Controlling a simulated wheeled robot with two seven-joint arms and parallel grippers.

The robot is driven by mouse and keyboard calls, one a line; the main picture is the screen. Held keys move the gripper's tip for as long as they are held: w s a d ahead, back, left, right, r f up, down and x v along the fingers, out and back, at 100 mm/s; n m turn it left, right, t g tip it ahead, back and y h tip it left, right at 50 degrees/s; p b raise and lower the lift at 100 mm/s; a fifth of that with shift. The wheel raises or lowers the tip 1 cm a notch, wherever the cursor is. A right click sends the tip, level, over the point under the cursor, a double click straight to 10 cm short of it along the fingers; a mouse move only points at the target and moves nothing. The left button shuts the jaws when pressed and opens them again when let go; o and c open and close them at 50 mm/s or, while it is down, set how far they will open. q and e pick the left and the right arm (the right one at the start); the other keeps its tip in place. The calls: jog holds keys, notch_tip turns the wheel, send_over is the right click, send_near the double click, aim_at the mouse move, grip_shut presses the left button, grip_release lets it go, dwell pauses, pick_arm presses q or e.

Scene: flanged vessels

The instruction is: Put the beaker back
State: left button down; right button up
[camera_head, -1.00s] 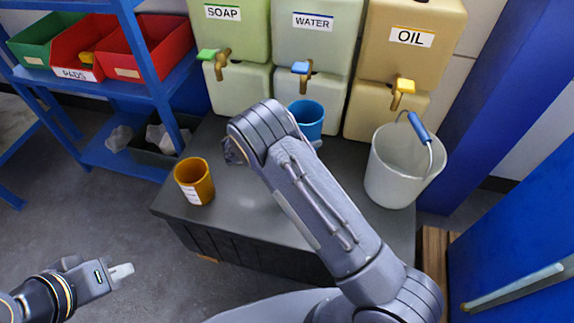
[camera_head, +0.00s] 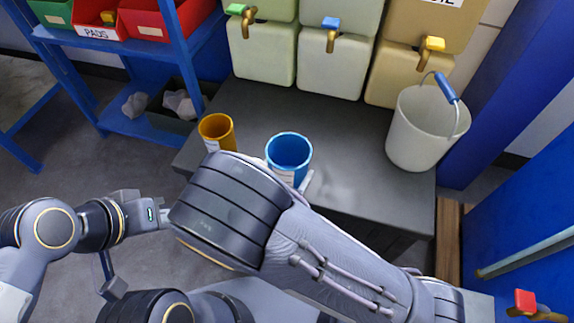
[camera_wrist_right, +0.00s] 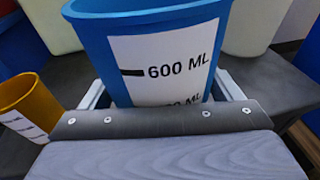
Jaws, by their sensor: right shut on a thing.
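The blue beaker (camera_head: 289,152) is upright with its open top toward me, over the grey bench in the head view. In the right wrist view the beaker (camera_wrist_right: 160,50) shows a white label reading "600 ML". My right gripper (camera_wrist_right: 162,90) is shut on it, with a pale finger on each side. In the head view my right forearm hides much of that gripper and the beaker's base, so I cannot tell whether the beaker touches the bench. My left gripper (camera_head: 163,216) is at the left, away from the beaker, with its fingertips partly hidden behind my right arm.
An orange beaker (camera_head: 217,132) stands left of the blue one, with a small gap. A white bucket (camera_head: 425,130) stands at the bench's right. Tanks with taps line the back. A blue shelf (camera_head: 182,60) is at left. The bench (camera_head: 345,150) is clear between beaker and bucket.

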jog(key=w+f, duration=0.2)
jog(key=w, duration=0.1)
jog(key=w+f+b, duration=0.1)
jog(key=w+f, duration=0.2)
jog(key=w, duration=0.1)
jog(key=w+a+f+b, duration=0.1)
jog(key=w+f, duration=0.2)
jog(key=w, duration=0.1)
jog(key=shift+w+f, duration=0.1)
jog(key=shift+w, duration=0.15)
jog(key=shift+w+f, duration=0.15)
jog(key=shift+f, duration=0.05)
jog(key=shift+w+a+f+b, duration=0.1)
jog(key=shift+w+f+b, duration=0.1)
jog(key=shift+f, duration=0.7)
jog(key=shift+w+f+b, duration=0.1)
jog(key=shift+f+b, duration=0.1)
jog(key=shift+f, duration=0.65)
jog(key=shift+s+f, duration=0.1)
jog(key=shift+f+b, duration=0.2)
jog(key=shift+b, duration=0.1)
jog(key=o, duration=1)
jog(key=shift+r, duration=0.1)
jog(key=shift+o, duration=0.2)
